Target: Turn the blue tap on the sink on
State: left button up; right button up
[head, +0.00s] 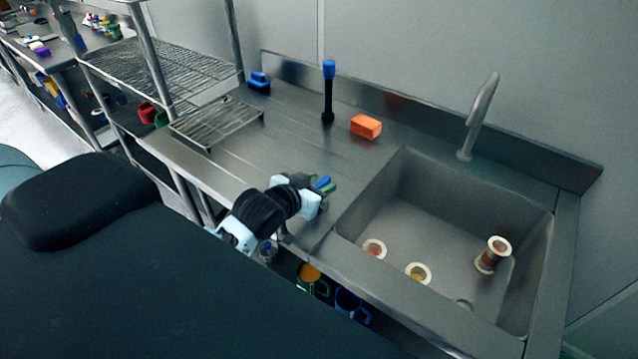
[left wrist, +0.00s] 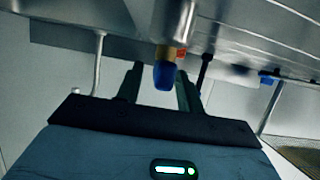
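The blue tap (left wrist: 166,75) shows in the left wrist view as a blue knob with a brass-coloured collar. It lies between the two spread dark fingers of my left gripper (left wrist: 158,88), with a visible gap on the left side; contact on the right is unclear. In the head view a bit of blue (head: 322,182) shows at the fingertips of my left gripper (head: 324,188), near the counter's front edge, left of the sink (head: 400,205). The grey curved spout (head: 478,115) stands behind the basin. My right gripper is not in view.
Several spools (head: 493,255) are in the sink. An orange block (head: 366,126), a black bottle with a blue top (head: 328,92) and a blue block (head: 259,81) stand on the counter. A wire rack (head: 217,122) is at left. Coloured mugs (head: 347,300) show below the counter.

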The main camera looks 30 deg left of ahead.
pick_arm(q)
jog(key=shift+w+f, duration=0.15)
jog(key=shift+w, duration=0.25)
grip_shut()
